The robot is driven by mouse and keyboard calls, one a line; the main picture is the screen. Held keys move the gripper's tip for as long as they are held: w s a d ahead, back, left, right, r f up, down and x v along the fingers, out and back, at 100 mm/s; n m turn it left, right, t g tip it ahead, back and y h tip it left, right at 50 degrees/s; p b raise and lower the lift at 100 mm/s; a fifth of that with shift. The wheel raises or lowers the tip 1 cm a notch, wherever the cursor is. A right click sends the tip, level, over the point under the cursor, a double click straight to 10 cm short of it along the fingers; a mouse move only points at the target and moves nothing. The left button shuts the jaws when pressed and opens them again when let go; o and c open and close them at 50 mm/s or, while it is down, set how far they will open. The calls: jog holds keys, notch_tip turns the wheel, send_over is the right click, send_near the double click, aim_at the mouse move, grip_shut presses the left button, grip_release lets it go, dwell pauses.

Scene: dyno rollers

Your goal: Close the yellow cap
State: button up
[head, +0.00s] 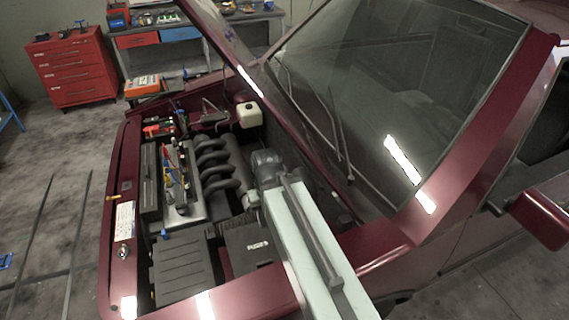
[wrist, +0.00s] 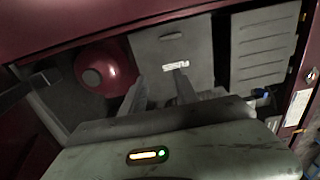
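No yellow cap can be made out for certain in either view. In the head view a small yellow piece (head: 171,163) shows among the engine parts, too small to identify. My gripper (wrist: 158,79) shows in the wrist view with its two dark fingers apart and nothing between them. It points toward a dark grey box (wrist: 172,46) with a white label; I cannot tell how far away. In the head view my arm reaches over the engine bay from the lower right, and the fingertips cannot be made out.
The maroon car's hood is raised. A cream reservoir (head: 249,117) stands at the back of the bay. A ribbed black box (head: 181,268) sits at the front. A dark red dome (wrist: 106,68) lies left of my fingers. A red tool cabinet (head: 70,72) stands behind.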

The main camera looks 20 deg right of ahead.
jog(key=shift+o, duration=0.3)
jog(key=shift+a, duration=0.2)
jog(key=shift+o, duration=0.3)
jog(key=shift+w, duration=0.3)
jog(key=w+d+f+n+h+b, duration=0.1)
jog(key=w+d+n+h+b, duration=0.1)
jog(key=w+d+n, duration=0.6)
jog(key=w+d+f+n+h+b, duration=0.15)
jog(key=w+n, duration=0.25)
jog(key=w, duration=0.8)
jog(key=w+d+f+n+h+b, duration=0.15)
jog(key=w+d+n, duration=0.4)
jog(key=w, duration=0.55)
jog(key=shift+n+y, duration=0.3)
jog(key=shift+n, duration=0.05)
jog(key=b+x, duration=0.4)
jog(key=b, duration=0.1)
jog(key=b+x, duration=0.2)
jog(key=x, duration=0.1)
jog(key=shift+s+a+f+b, duration=0.15)
jog(key=shift+s+b, duration=0.15)
jog(key=shift+b, duration=0.05)
jog(key=shift+c, duration=0.3)
